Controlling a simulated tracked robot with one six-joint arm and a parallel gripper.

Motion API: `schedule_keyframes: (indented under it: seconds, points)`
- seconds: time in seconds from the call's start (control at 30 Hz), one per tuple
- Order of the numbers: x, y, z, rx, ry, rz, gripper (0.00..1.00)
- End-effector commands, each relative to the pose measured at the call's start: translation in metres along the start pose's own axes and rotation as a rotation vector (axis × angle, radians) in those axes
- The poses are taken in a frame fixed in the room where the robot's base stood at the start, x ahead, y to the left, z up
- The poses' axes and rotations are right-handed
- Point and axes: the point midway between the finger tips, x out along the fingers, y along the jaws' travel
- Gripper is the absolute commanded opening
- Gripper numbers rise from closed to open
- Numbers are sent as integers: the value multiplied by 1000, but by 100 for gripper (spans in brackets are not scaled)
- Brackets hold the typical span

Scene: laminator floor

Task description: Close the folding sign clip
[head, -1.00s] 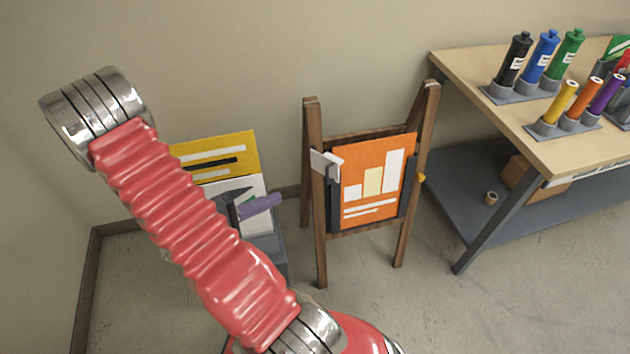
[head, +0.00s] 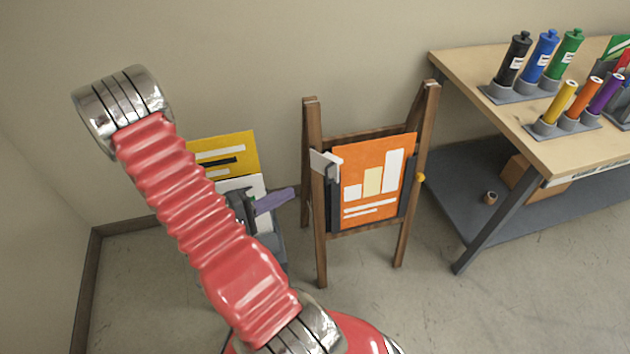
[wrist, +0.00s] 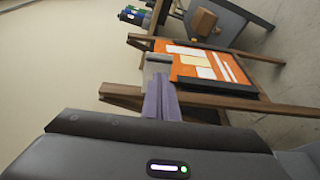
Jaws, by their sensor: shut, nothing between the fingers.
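The folding sign (head: 312,230) is a wooden A-frame standing on the floor, with an orange poster board (head: 374,180) on its front. In the wrist view the poster (wrist: 205,65) appears sideways. A light grey clip lever (head: 325,163) sticks out to the left at the board's upper left edge. The clip (wrist: 156,66) shows in the wrist view just beyond my fingers. My gripper (head: 286,195) has purple fingers, shut and empty, left of the sign and a little below the lever. Its fingers (wrist: 161,98) point toward the clip; I cannot tell whether they touch it.
A yellow and white board (head: 228,152) and a grey bin stand behind my arm, partly hidden. A workbench (head: 470,75) with several colored bottles is on the right. A yellow knob (head: 421,177) sits on the sign's right side. Floor in front of the sign is clear.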

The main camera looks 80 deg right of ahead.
Motion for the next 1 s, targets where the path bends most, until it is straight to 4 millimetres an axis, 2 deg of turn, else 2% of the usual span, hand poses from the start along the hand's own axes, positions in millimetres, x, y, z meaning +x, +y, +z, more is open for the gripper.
schedule_keyframes:
  seconds: [0.7, 1.0]
  points:
    - [84, 0, 1, -1, -2, -1, 0]
    - [104, 0, 0, -1, 0, 0, 0]
